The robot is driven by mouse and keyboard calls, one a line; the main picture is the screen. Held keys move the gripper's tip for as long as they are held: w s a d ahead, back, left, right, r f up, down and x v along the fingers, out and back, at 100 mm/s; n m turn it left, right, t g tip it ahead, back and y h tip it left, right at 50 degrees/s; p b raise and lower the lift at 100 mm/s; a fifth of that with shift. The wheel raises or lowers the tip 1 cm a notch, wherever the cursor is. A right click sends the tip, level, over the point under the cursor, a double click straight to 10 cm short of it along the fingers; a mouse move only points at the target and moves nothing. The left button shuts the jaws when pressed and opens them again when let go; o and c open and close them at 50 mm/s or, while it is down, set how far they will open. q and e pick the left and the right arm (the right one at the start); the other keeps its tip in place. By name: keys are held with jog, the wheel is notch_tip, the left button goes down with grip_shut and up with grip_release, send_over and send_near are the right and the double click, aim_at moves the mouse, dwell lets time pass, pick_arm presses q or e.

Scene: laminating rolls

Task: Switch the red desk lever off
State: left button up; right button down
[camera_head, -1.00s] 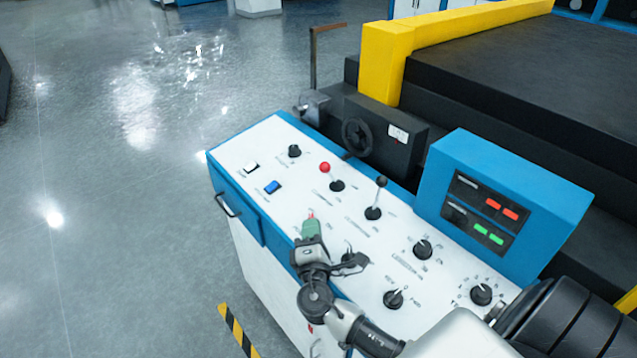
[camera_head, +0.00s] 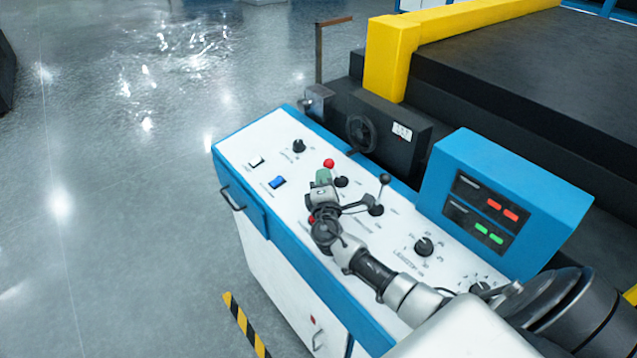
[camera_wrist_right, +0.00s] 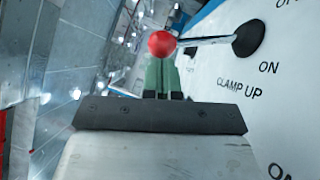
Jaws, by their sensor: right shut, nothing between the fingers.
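The red desk lever (camera_head: 328,163) is a red ball on a thin metal stem with a round black base (camera_head: 341,182), on the white top of the control desk. In the right wrist view its red ball (camera_wrist_right: 162,44) appears at my fingertips, and the stem runs right to the black base beside the words ON and CLAMP UP. My right gripper (camera_head: 323,176) has green fingers, is shut and holds nothing. It is close beside the ball; I cannot tell whether they touch. The green fingers (camera_wrist_right: 161,76) show just below the ball in the wrist view. My left gripper is not in view.
A black-knobbed lever (camera_head: 384,179) stands to the right of the red one. A blue switch (camera_head: 277,182) and a black dial (camera_head: 298,146) lie to the left. A blue display box (camera_head: 505,205) rises at the desk's right. A handwheel (camera_head: 361,133) is behind.

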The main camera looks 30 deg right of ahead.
dwell(0.4)
jog(key=shift+d+r+m+g, duration=0.35)
jog(key=shift+r+m, duration=0.1)
jog(key=shift+m, duration=0.15)
jog(key=d+r+b, duration=0.2)
jog(key=d, duration=0.3)
jog(key=shift+w+d+r+b, duration=0.25)
jog(key=shift+d+r+b, duration=0.1)
jog(key=shift+r+b, duration=0.05)
jog(key=shift+r, duration=0.1)
dwell(0.3)
